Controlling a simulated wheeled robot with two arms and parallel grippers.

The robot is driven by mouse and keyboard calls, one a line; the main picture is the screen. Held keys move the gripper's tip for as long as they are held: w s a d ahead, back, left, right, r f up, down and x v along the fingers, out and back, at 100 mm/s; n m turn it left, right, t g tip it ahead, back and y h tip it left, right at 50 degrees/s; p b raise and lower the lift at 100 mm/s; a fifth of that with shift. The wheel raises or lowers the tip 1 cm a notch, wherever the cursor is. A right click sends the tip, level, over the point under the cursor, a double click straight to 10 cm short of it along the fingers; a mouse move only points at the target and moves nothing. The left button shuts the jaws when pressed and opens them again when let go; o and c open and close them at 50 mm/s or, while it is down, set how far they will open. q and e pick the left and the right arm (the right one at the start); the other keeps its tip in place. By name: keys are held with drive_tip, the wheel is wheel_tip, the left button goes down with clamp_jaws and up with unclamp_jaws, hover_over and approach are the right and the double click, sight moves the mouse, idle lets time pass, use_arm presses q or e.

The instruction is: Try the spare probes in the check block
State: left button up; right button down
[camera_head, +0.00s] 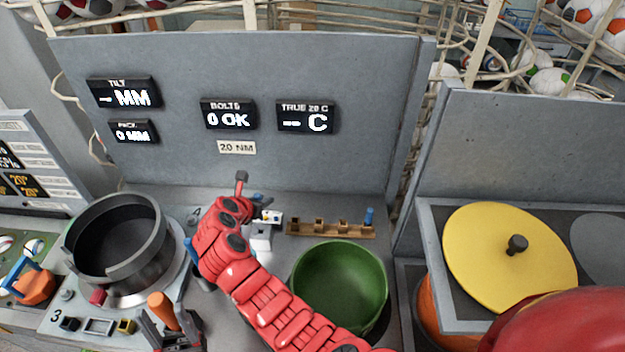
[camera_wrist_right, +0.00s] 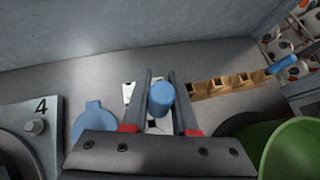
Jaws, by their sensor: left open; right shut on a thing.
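My right gripper (camera_wrist_right: 163,76) is shut on a blue probe (camera_wrist_right: 161,98), seen nearly end-on between the fingers. A white block (camera_wrist_right: 129,92), probably the check block, lies under and beside the fingers; whether the probe touches it I cannot tell. In the head view the white block (camera_head: 261,238) stands beside my red right wrist, which hides most of the gripper. A wooden rack (camera_head: 300,230) has several slots; one blue probe (camera_head: 369,215) stands at its right end, also seen in the wrist view (camera_wrist_right: 281,65). My left gripper (camera_head: 167,322) is open by an orange handle (camera_head: 162,308).
A green bowl (camera_head: 340,285) stands in front of the rack. A dark round pot (camera_head: 118,240) is on the left. A yellow lid (camera_head: 505,258) is at right. The temperature display (camera_head: 306,118) shows dashes and C. A grey panel (camera_head: 330,75) closes the back.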

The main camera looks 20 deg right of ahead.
drive_tip(key=shift+s+a+r, duration=0.1)
drive_tip(key=shift+s+a, duration=0.05)
drive_tip(key=shift+a, duration=0.3)
wheel_tip(320, 180, down, 2)
drive_tip(key=shift+s+f+p, duration=0.1)
drive_tip(key=shift+p, duration=0.4)
drive_tip(key=shift+f, duration=0.85)
drive_tip(key=shift+f, duration=0.1)
